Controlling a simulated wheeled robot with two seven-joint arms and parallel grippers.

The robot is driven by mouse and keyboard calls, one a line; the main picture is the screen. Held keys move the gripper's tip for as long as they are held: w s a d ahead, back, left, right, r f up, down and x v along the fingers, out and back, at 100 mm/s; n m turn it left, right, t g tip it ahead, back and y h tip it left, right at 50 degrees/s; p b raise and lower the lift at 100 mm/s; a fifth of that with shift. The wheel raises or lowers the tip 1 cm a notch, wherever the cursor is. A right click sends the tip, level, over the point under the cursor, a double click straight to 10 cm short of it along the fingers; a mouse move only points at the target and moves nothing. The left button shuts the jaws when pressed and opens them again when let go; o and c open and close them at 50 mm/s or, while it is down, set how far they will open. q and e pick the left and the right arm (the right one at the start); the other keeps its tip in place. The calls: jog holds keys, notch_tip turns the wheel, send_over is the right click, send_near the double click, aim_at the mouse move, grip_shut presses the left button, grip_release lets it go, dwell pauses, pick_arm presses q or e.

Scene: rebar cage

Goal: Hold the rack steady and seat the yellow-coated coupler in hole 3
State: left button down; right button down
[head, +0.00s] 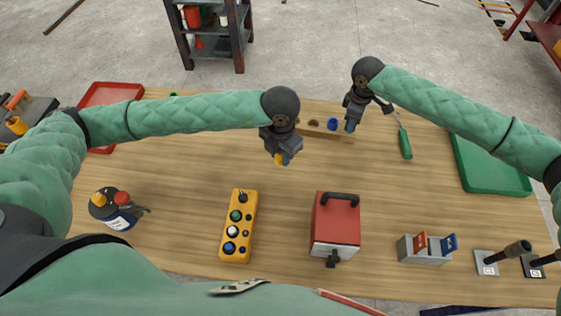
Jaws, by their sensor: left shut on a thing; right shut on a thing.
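The wooden rack (318,133) lies across the far middle of the table. A blue piece (332,124) sits in its top, with a dark round spot, perhaps a hole, to the left. My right gripper (351,125) is shut at the rack's right end. My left gripper (281,153) is shut on the yellow-coated coupler (279,160), just left of and nearer than the rack. The coupler is mostly hidden by the fingers and stands apart from the rack's holes. My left gripper and forearm cover the rack's left end. The hole numbers cannot be read.
A green-handled screwdriver (405,143) lies right of the rack, near a green tray (490,180). A red tray (108,94) is at far left. A yellow button box (238,228), red case (336,222) and grey holder (424,252) stand in front. The middle is clear.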

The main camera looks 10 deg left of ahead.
pick_arm(q)
notch_tip(320, 180, up, 4)
jog(key=shift+f, duration=0.25)
jog(key=shift+w+r, duration=0.2)
jog(key=shift+r, duration=0.25)
jog(key=w+d+r, duration=0.1)
jog(key=w+r, duration=0.2)
jog(key=w, duration=0.5)
jog(key=w+d+r, duration=0.2)
jog(key=w, duration=0.5)
jog(key=shift+m, duration=0.4)
jog(key=w+f, duration=0.1)
jog(key=f, duration=0.2)
jog(key=w+a+f, duration=0.1)
jog(key=f, duration=0.3)
jog(key=a+f, duration=0.1)
jog(key=f, duration=0.3)
jog(key=shift+w, duration=0.4)
jog(key=shift+f, duration=0.65)
